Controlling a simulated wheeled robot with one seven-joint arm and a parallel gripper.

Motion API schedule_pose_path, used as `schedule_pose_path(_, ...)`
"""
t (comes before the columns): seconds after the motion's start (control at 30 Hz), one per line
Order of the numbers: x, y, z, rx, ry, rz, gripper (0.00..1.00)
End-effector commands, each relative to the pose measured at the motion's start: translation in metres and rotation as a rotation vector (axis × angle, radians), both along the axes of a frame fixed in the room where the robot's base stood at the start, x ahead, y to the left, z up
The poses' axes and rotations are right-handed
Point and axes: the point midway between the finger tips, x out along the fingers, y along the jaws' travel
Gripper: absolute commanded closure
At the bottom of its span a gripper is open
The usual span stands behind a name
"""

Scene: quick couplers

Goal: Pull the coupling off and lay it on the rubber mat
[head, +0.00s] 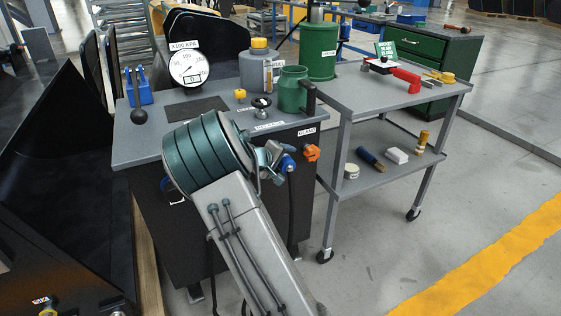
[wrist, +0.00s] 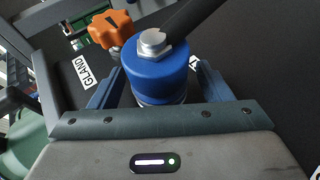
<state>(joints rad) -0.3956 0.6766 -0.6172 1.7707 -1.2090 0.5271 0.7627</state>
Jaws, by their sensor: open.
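The blue coupling (wrist: 157,76), with a metal hex end and a black hose (wrist: 192,14) leading from it, is on the dark front of the cabinet. My gripper (wrist: 158,84) is open, with one jaw on each side of the coupling; I cannot tell whether either jaw touches it. In the head view the coupling (head: 288,164) shows as a small blue part beside my gripper (head: 274,164), which partly hides it. The rubber mat (head: 196,110) is a dark, bare rectangle on the grey cabinet top.
An orange knob (head: 312,152) labelled GLAND is close to the coupling. A grey cart (head: 345,97) stands right.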

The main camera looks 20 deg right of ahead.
Motion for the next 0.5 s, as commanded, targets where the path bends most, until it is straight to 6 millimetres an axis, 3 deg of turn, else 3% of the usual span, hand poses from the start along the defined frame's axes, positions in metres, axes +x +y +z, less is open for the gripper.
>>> schedule_pose_path(0.07,0.0000,0.0001,0.0001,0.000,0.000,0.000,0.28)
schedule_pose_path(0.1,-0.0001,0.0002,0.0001,0.000,0.000,0.000,0.34)
schedule_pose_path(0.27,-0.0002,0.0002,0.0001,0.000,0.000,0.000,0.78)
schedule_pose_path(0.3,-0.0003,0.0002,0.0001,0.000,0.000,0.000,0.80)
schedule_pose_path(0.33,-0.0002,0.0002,0.0001,0.000,0.000,0.000,0.57)
schedule_pose_path(0.4,-0.0003,0.0002,0.0001,0.000,0.001,-0.001,0.76)
schedule_pose_path(0.43,-0.0003,0.0002,0.0001,0.000,0.001,-0.001,0.81)
schedule_pose_path(0.5,-0.0004,0.0001,0.0001,0.000,0.001,-0.001,0.81)
